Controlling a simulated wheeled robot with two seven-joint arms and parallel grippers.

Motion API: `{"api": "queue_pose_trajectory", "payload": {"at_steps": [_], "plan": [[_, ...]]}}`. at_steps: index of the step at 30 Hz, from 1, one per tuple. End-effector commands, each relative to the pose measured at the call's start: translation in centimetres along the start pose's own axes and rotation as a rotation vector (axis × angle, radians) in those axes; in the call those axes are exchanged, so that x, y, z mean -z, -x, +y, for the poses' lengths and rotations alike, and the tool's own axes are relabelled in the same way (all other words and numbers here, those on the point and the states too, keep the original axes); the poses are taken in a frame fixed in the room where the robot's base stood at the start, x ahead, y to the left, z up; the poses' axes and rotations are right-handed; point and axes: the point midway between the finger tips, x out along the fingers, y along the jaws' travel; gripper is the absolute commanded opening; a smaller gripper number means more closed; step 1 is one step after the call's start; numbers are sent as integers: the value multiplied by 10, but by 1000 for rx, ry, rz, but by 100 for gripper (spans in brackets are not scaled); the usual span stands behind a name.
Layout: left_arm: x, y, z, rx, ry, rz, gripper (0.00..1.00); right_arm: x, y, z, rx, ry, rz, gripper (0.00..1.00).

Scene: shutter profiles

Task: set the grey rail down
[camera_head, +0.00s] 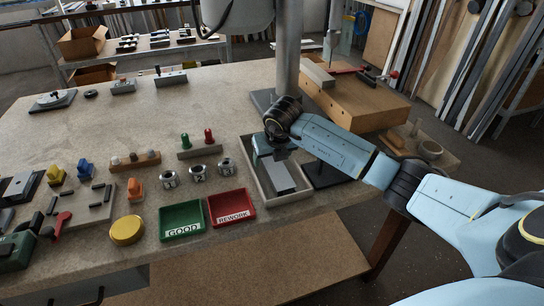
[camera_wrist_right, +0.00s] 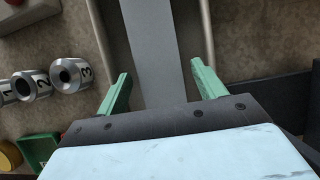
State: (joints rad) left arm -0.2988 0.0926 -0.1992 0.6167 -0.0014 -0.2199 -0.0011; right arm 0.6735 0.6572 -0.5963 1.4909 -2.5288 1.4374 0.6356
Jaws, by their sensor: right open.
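The grey rail (camera_head: 280,177) lies in a shallow light-rimmed tray (camera_head: 256,182) near the right end of the bench. My right gripper (camera_head: 264,148) is over the far end of this tray and hides part of the rail. In the right wrist view the rail (camera_wrist_right: 152,45) runs lengthwise between the two green fingertips (camera_wrist_right: 161,88). The fingers are spread, with a gap to the rail on both sides. The rail's near end is hidden behind the gripper body. My left gripper is not seen.
A green GOOD bin (camera_head: 181,221) and a red REWORK bin (camera_head: 232,207) stand left of the tray. Several numbered metal cylinders (camera_head: 198,174) are behind them. A wooden block (camera_head: 355,103) stands at the back right.

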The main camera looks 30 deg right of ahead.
Motion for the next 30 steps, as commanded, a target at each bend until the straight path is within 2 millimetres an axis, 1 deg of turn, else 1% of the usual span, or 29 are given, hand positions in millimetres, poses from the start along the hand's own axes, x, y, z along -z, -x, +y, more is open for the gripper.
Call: {"api": "queue_pose_trajectory", "payload": {"at_steps": [5, 8, 11, 18, 21, 25, 30], "plan": [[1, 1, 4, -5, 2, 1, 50, -1, 2, 0, 0, 0, -1, 69], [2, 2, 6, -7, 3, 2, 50, -1, 9, 0, 0, 1, -2, 69], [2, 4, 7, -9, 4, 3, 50, -2, 26, 0, 0, 2, -4, 69], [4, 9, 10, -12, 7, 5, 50, -2, 78, 0, 0, 1, -6, 69], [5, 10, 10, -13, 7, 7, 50, -1, 96, 0, 0, 2, -4, 69], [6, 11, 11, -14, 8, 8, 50, -1, 113, 0, 0, 0, -2, 69], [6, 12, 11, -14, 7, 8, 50, -1, 121, 0, 1, 0, -1, 69]]}}
